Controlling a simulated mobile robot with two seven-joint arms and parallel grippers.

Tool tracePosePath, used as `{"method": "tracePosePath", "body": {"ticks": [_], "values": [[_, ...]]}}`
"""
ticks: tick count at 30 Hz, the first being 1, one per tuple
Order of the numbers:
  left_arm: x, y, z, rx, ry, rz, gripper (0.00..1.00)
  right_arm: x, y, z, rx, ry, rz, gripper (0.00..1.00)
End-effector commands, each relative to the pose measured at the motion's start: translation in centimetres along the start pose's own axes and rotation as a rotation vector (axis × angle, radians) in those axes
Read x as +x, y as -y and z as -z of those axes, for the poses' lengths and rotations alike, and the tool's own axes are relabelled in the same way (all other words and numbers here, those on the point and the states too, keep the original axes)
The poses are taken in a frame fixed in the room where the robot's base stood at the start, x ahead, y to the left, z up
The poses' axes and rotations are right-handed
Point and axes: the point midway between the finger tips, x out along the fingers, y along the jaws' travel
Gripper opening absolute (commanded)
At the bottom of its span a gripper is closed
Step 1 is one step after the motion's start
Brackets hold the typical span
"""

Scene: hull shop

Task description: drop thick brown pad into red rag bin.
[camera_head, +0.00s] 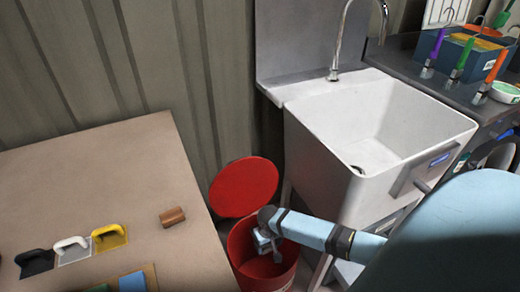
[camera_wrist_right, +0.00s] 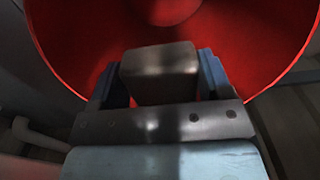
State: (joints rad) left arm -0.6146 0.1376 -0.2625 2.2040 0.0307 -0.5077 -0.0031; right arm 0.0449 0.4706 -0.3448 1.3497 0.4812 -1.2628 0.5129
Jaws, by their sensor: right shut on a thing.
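The thick brown pad (camera_wrist_right: 160,72) shows in the right wrist view as a dark brown block between the two fingers. My right gripper (camera_wrist_right: 158,88) is shut on it. The red rag bin's inside (camera_wrist_right: 85,40) fills the view beyond the pad. In the head view the red rag bin (camera_head: 240,252) stands on the floor with its round red lid (camera_head: 243,187) tipped open. My right gripper (camera_head: 265,243) points down at the bin's mouth; the pad is hidden there. My left gripper is not in view.
A table (camera_head: 110,165) at left bears a small brown block (camera_head: 172,216) and black, white and yellow handled tools (camera_head: 108,237). A white sink (camera_head: 375,125) stands right of the bin. A bench with brushes (camera_head: 462,58) is at far right.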

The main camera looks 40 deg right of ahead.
Motion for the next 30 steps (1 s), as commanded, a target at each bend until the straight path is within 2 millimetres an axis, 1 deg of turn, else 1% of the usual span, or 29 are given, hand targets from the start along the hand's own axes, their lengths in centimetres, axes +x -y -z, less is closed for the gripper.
{"method": "tracePosePath", "body": {"ticks": [7,8,9,11,12,19,22,26,30], "values": [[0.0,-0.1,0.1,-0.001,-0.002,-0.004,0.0,0.0,0.0,0.0,0.0,0.0,0.0,0.46],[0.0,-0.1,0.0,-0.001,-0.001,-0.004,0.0,0.0,0.0,0.0,0.0,0.0,0.0,0.74],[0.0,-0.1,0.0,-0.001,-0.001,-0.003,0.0,0.0,0.0,0.0,0.0,-0.001,0.0,0.83],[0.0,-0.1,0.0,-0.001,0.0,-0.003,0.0,0.0,0.0,0.0,0.0,0.0,0.0,0.97],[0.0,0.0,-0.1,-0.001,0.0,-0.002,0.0,0.0,0.0,0.0,0.0,0.0,0.0,1.0],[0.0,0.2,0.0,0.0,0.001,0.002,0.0,-0.1,0.0,0.0,0.0,0.0,0.0,1.0],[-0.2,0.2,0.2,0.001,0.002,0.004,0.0,-1.0,0.0,0.0,-0.001,-0.002,0.001,1.0],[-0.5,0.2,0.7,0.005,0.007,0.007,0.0,-3.4,0.1,0.0,-0.002,-0.003,0.001,1.0],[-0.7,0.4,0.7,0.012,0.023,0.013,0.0,-6.8,0.0,0.0,-0.001,-0.003,0.0,1.0]]}}
